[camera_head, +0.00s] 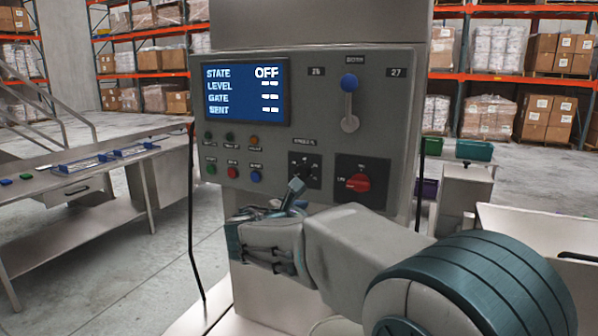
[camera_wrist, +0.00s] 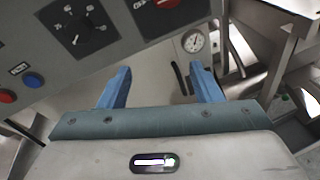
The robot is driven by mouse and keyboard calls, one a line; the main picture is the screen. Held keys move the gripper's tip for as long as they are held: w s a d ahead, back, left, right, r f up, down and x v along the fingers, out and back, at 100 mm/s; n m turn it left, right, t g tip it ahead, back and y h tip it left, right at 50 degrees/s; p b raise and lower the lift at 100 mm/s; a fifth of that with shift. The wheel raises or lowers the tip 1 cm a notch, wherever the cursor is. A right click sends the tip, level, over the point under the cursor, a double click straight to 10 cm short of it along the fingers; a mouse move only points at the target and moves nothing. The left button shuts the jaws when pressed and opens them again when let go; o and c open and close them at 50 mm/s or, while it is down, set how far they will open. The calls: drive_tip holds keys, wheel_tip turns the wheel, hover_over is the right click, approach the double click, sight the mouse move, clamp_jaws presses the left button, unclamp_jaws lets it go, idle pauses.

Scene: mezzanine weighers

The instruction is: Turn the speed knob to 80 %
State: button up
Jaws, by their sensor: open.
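The speed knob (camera_head: 303,169) is a small black dial on a square black plate, low on the grey control panel (camera_head: 330,100). Its lower part is hidden by my gripper (camera_head: 296,190) in the head view. In the wrist view the knob (camera_wrist: 90,28) shows at upper left with white scale marks around it; I cannot read its setting. My gripper (camera_wrist: 161,80) is open and empty, its two blue fingers apart. In the wrist view the knob lies left of and above the fingers, not between them. I see no contact with it.
A red rotary switch (camera_head: 358,183) sits right of the knob, and coloured push buttons (camera_head: 233,172) sit left. The screen (camera_head: 245,91) reads STATE OFF. A round gauge (camera_wrist: 193,41) shows below the panel in the wrist view.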

sight(300, 174)
drive_tip(key=w+a+r+n+t+y, duration=0.15)
drive_tip(key=a+r+n+t, duration=0.3)
drive_tip(key=a, duration=0.45)
drive_tip(key=shift+g, duration=0.45)
drive_tip(key=p+x, duration=0.1)
drive_tip(key=x, duration=0.3)
drive_tip(key=p+x, duration=0.1)
drive_tip(key=x, duration=0.4)
drive_tip(key=p+x, duration=0.2)
drive_tip(key=x, duration=0.3)
drive_tip(key=shift+f, duration=0.35)
drive_tip(key=c, duration=1)
